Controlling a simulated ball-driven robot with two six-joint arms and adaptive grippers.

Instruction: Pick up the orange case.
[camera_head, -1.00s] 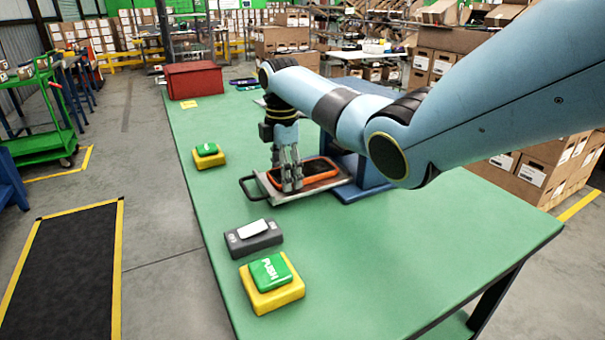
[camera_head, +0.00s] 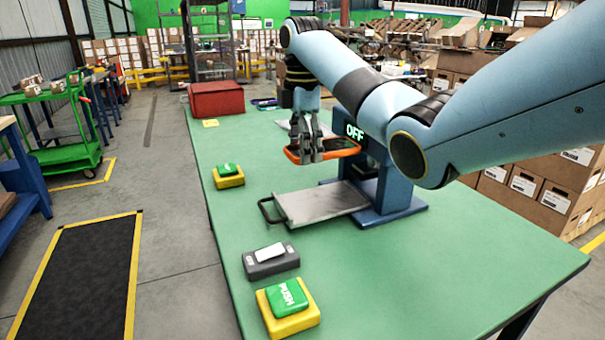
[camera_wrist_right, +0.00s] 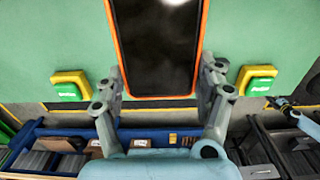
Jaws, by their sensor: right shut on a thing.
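The orange case (camera_head: 338,148) has an orange rim and a dark face. It is held in the air above the grey metal tray (camera_head: 322,204) on the green table. My right gripper (camera_head: 318,157) is shut on the case near its left end in the head view. In the right wrist view the case (camera_wrist_right: 158,45) lies between the two fingers (camera_wrist_right: 160,85), with its far end out of the picture. The tray is bare and has a black handle at its left. My left gripper is not in view.
A blue stand (camera_head: 397,190) with an "OFF" sign (camera_head: 355,132) rises at the tray's right. Yellow-based green push buttons (camera_head: 228,177) (camera_head: 290,310) and a grey box (camera_head: 271,262) sit along the table's left side. A red box (camera_head: 217,99) stands at the back. The front right tabletop is clear.

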